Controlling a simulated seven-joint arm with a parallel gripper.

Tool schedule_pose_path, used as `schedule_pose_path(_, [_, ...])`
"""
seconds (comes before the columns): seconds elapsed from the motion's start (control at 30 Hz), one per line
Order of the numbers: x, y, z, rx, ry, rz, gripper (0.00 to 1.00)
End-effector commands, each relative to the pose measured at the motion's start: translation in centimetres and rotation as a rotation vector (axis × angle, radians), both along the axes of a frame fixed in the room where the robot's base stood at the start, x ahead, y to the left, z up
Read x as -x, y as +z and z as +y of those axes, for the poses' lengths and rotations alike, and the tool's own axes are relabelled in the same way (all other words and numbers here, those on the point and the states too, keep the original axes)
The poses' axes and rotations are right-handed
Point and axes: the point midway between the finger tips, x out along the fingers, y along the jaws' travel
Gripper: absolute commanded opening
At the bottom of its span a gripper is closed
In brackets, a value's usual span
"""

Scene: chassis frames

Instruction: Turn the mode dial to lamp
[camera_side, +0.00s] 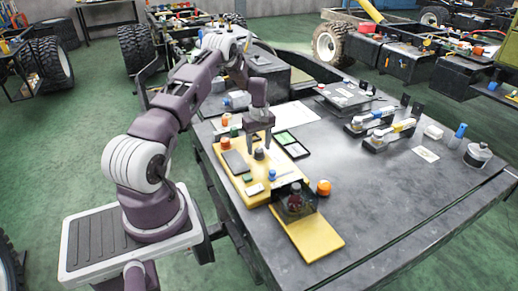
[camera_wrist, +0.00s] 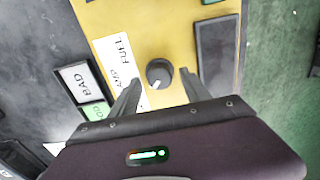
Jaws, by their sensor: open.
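The mode dial (camera_wrist: 159,73) is a round dark knob on the yellow panel (camera_wrist: 168,22). Its small white mark points toward the bottom of the wrist view. A white label strip (camera_wrist: 117,50) left of it reads FUEL, with a second word lower down partly hidden by a finger. In the side view the dial (camera_side: 259,154) sits just below my gripper (camera_side: 258,138). My gripper (camera_wrist: 161,80) is open, with one finger on each side of the dial in the wrist view. I cannot tell its exact height above the panel, and I see no contact.
Cards marked BAD (camera_wrist: 77,82) and green lie beside the panel.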

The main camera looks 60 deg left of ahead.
Motion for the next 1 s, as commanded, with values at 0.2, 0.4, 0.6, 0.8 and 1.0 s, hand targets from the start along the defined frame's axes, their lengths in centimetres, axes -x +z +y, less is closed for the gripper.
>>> schedule_pose_path(0.2, [-0.01, -1.26, -0.02, 0.0, -0.001, 0.0, 0.55])
schedule_pose_path(0.4, [-0.02, -1.21, -0.03, 0.0, -0.002, 0.0, 0.45])
schedule_pose_path(0.6, [-0.02, -1.2, -0.05, 0.0, -0.002, 0.0, 0.06])
schedule_pose_path(0.8, [-0.03, -1.18, -0.06, 0.0, -0.008, 0.0, 0.0])
schedule_pose_path(1.0, [-0.02, -1.17, -0.06, 0.0, -0.067, 0.0, 0.0])
